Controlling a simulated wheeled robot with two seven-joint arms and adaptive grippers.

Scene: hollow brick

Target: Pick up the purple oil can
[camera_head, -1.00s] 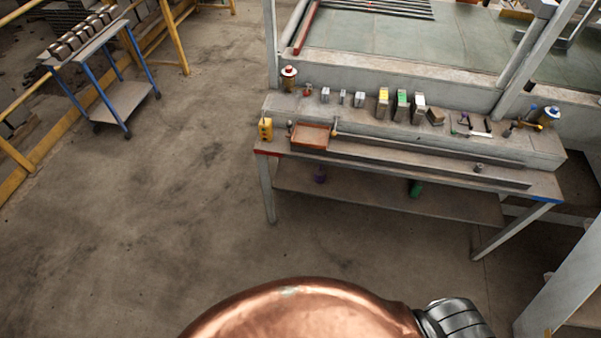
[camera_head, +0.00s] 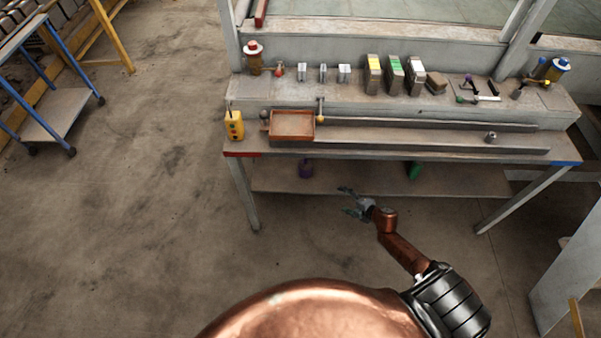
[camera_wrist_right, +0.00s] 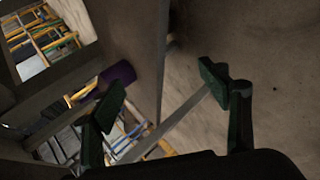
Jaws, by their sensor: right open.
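The purple oil can (camera_head: 305,170) stands on the lower shelf of the workbench, toward the left, partly under the tabletop's front edge. In the right wrist view a purple shape (camera_wrist_right: 118,74), which looks like the can, shows beyond the left finger. My right gripper (camera_head: 348,202) is in front of the lower shelf, to the right of the can and apart from it. In the right wrist view my right gripper (camera_wrist_right: 160,92) has its two green-padded fingers spread, with nothing held between them. My left gripper is in neither view.
The workbench tabletop (camera_head: 400,150) overhangs the lower shelf (camera_head: 450,182). A green can (camera_head: 413,170) stands farther right on that shelf. Bench legs stand at both ends. A blue cart (camera_head: 50,115) is at the far left. The floor left of the bench is clear.

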